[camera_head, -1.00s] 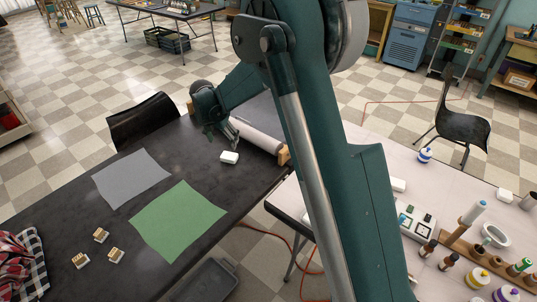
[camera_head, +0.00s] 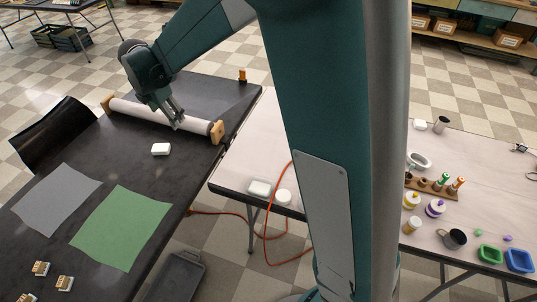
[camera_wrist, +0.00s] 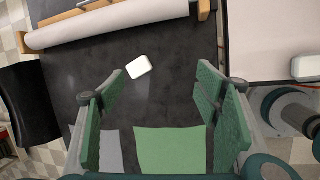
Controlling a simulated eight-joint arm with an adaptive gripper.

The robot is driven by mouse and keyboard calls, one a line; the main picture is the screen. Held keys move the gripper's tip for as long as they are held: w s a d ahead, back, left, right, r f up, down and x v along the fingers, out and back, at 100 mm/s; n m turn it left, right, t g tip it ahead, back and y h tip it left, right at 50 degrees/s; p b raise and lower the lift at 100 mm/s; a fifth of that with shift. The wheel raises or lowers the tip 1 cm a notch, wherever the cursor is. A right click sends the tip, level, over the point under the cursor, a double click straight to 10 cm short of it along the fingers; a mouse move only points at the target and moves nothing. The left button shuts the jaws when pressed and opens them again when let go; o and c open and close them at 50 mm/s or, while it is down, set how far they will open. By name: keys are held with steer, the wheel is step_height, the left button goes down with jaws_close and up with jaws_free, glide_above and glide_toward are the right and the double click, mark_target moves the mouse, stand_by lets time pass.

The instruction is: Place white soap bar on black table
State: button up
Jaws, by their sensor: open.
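A white soap bar (camera_head: 161,149) lies flat on the black table (camera_head: 150,200), in front of the paper roll. It also shows in the wrist view (camera_wrist: 139,66), beyond my fingertips and between their lines. My gripper (camera_head: 177,118) is above the table by the paper roll, apart from the soap bar. In the wrist view its two green-padded fingers (camera_wrist: 160,85) are wide apart with nothing between them.
The white paper roll (camera_head: 160,117) on wooden ends lies across the table behind the soap. Grey (camera_head: 55,198) and green sheets (camera_head: 122,228) lie in front. A pale table (camera_head: 265,150) at right holds another white block (camera_head: 259,188), cups and bottles.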

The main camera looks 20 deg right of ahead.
steer(key=s+d+r+m+t, duration=0.1)
steer(key=s+d+r+m, duration=0.55)
steer(key=s, duration=0.35)
steer(key=s+d+r+m, duration=0.5)
steer(key=s+d, duration=0.3)
steer(key=s, duration=0.1)
steer(key=s+d+f+m+t, duration=0.1)
steer(key=s+d+m, duration=0.3)
steer(key=s, duration=0.7)
steer(key=s+d+f+m+t, duration=0.1)
steer(key=s+d+m, duration=0.3)
steer(key=s+m, duration=0.5)
steer(key=shift+s+f+y, duration=0.4)
steer(key=shift+s+f, duration=0.25)
steer(key=shift+s, duration=0.25)
steer(key=shift+f+m, duration=0.1)
steer(key=shift+m, duration=0.15)
